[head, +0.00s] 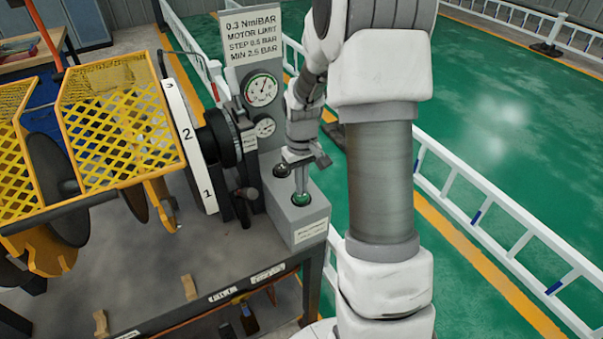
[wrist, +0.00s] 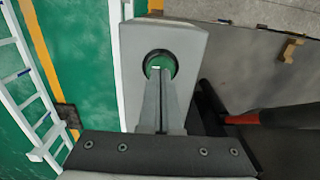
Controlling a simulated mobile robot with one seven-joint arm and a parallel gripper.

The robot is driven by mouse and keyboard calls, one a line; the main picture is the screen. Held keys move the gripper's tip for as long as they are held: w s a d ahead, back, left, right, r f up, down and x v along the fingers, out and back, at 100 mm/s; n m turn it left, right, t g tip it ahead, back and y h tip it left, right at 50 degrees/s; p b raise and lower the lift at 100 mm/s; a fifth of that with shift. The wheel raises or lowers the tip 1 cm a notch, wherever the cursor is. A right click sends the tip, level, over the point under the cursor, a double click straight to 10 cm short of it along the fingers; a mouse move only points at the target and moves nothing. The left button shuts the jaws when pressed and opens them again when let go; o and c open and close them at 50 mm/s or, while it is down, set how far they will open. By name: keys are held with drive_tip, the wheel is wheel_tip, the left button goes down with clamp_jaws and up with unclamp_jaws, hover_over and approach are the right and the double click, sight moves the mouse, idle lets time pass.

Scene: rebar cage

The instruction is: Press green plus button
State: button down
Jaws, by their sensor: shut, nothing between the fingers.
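The green button (head: 301,199) sits in a dark ring on top of a grey control box (head: 312,218) at the table's right corner. In the wrist view the green button (wrist: 157,60) shows just past my fingertips, partly covered by them. My gripper (head: 301,191) points down at the button with its fingers together and nothing between them. It also shows in the wrist view (wrist: 162,76). The tips overlap the button in both views; I cannot tell whether they press it. A plus mark is not readable.
A second, dark round button (head: 281,170) is behind the green one. A numbered dial (head: 190,135) and yellow mesh guard (head: 120,125) are left. A white railing (head: 480,220) runs right.

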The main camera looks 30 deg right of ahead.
drive_tip(key=shift+f, duration=0.25)
wheel_tip(320, 180, down, 2)
drive_tip(key=shift+b, duration=0.75)
drive_tip(key=shift+s, duration=0.1)
drive_tip(key=shift+r+p, duration=0.6)
wheel_tip(320, 180, up, 13)
drive_tip(key=p, duration=0.2)
drive_tip(key=shift+r, duration=0.1)
idle(0.5)
